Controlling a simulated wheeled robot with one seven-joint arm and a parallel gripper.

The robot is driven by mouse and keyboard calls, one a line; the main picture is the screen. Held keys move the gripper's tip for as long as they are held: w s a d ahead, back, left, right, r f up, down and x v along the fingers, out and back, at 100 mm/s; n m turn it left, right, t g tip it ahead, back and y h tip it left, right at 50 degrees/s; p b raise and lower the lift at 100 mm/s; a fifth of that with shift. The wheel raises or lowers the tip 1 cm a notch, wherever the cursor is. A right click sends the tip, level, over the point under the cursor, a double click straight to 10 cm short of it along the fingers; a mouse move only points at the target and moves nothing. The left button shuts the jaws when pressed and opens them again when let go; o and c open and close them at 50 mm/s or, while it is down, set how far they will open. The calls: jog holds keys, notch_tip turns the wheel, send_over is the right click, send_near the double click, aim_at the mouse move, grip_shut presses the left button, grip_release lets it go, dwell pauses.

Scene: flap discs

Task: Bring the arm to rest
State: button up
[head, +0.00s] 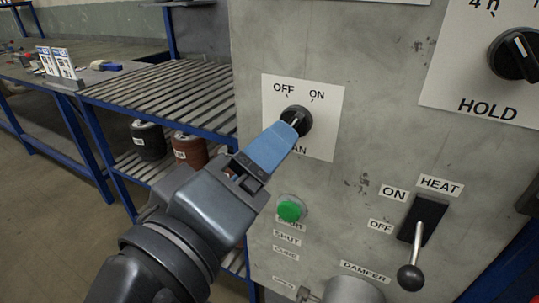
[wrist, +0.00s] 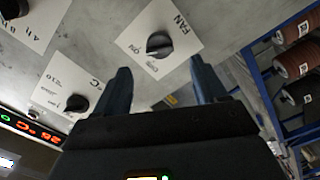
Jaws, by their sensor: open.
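My gripper (head: 284,135) is at the grey control panel (head: 345,60), its blue fingers reaching toward the black FAN knob (head: 303,119). In the wrist view my gripper (wrist: 158,68) has its two fingers wide apart with nothing between them. The FAN knob (wrist: 160,44) shows beyond the gap, apart from the fingers there. Its ridge seems to point toward the ON label. In the head view the near finger covers part of the knob and its label. My arm stretches up from the bottom of the head view.
A green button (head: 290,209) sits below the fan plate. A HEAT lever (head: 412,262) sticks out at lower right, and a HOLD dial (head: 515,54) is at upper right. A blue slatted rack (head: 160,90) with spools (head: 190,150) stands left of the panel. Open floor lies at far left.

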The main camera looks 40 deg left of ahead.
jog(key=d+f+m+g, duration=0.3)
jog(key=d+f+g, duration=0.1)
jog(key=d+f, duration=1.8)
jog(key=s+d+f+m, duration=0.3)
jog(key=s+d+m, duration=0.2)
jog(key=s+d, duration=0.6)
jog(key=s+d+r+m+t+h+p, duration=0.1)
jog(key=s+d+r+m+h+p, duration=0.2)
jog(key=s+d+r+m, duration=0.3)
jog(key=s+d+r+h, duration=0.1)
jog(key=s+d, duration=0.1)
jog(key=s, duration=0.2)
jog(key=shift+r+m, duration=0.2)
jog(key=shift+m, duration=0.1)
